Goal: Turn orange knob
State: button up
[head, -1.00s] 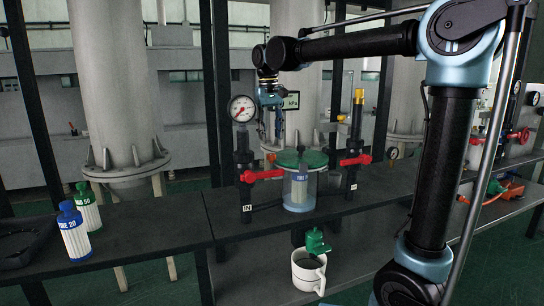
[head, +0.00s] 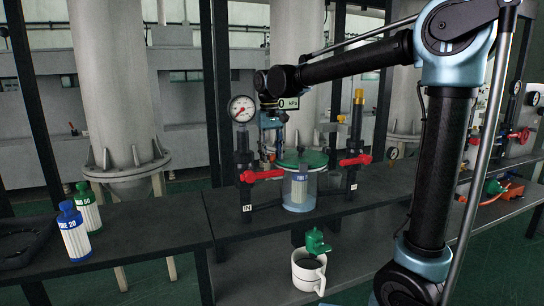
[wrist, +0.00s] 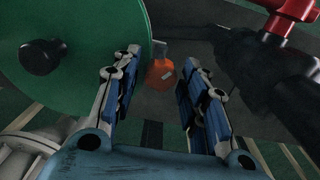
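The orange knob (wrist: 160,73) shows in the wrist view as a small round piece with a pale mark on it. It lies between the fingertips of my gripper (wrist: 163,62), which is open, with a gap to each finger. Contact with the knob does not show. The knob is hard to make out there.
The green lid (wrist: 80,65) fills the left of the wrist view, close to a finger. Red valve handles (head: 262,175) (head: 355,160) flank the housing. A pressure gauge (head: 242,109) stands left of my wrist. A white mug (head: 308,272) is on the lower shelf.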

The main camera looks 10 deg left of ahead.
jog(key=c, duration=0.7)
jog(key=shift+c, duration=0.2)
jog(key=shift+m, duration=1.7)
